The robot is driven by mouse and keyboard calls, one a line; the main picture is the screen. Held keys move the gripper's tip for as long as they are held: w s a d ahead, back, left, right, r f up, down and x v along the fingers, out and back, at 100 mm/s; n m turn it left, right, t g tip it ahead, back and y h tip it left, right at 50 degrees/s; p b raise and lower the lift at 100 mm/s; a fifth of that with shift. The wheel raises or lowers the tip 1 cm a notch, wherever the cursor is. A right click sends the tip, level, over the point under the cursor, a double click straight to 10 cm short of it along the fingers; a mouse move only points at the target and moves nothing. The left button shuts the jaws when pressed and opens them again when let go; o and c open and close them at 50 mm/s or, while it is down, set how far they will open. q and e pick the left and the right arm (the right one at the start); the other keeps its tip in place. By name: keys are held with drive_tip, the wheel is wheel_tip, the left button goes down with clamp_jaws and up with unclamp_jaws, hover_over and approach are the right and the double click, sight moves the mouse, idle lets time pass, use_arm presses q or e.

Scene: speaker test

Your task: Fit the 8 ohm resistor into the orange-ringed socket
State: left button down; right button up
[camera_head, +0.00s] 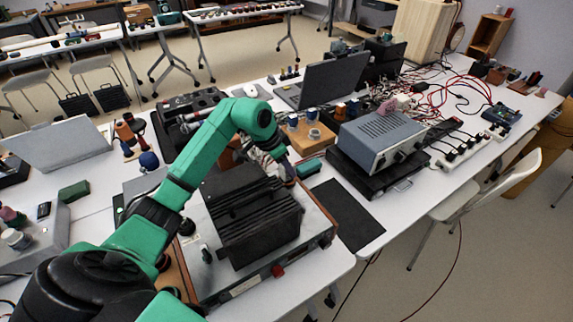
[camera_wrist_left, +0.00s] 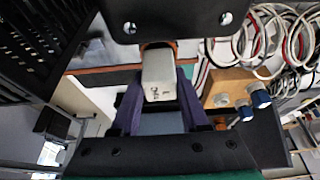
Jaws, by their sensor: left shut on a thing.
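In the left wrist view, a pale beige block (camera_wrist_left: 158,72), which looks like the resistor, sits between the purple fingers of my left gripper (camera_wrist_left: 158,108). The gripper is shut on it. An orange rim (camera_wrist_left: 158,44), probably the orange-ringed socket, shows at the block's far end. I cannot tell whether the block is in it or only in front of it. In the head view my left gripper (camera_head: 288,176) is over the far right side of the black-finned device (camera_head: 250,218), and the resistor and socket cannot be made out there. My right gripper is not in view.
A wooden block with blue-capped terminals (camera_wrist_left: 238,92) lies right of the gripper in the wrist view. In the head view, a grey instrument (camera_head: 380,140) on a black case, a laptop (camera_head: 335,80) and tangled cables stand beyond. A dark mat (camera_head: 345,212) lies clear at the right.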

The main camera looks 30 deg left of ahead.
use_arm(q)
drive_tip(key=shift+c, duration=2.1)
unclamp_jaws()
drive_tip(key=shift+f, duration=0.1)
drive_tip(key=shift+r, duration=0.35)
drive_tip(key=v, duration=1.2)
drive_tip(key=shift+b, duration=0.45)
drive_tip(key=shift+a, duration=0.1)
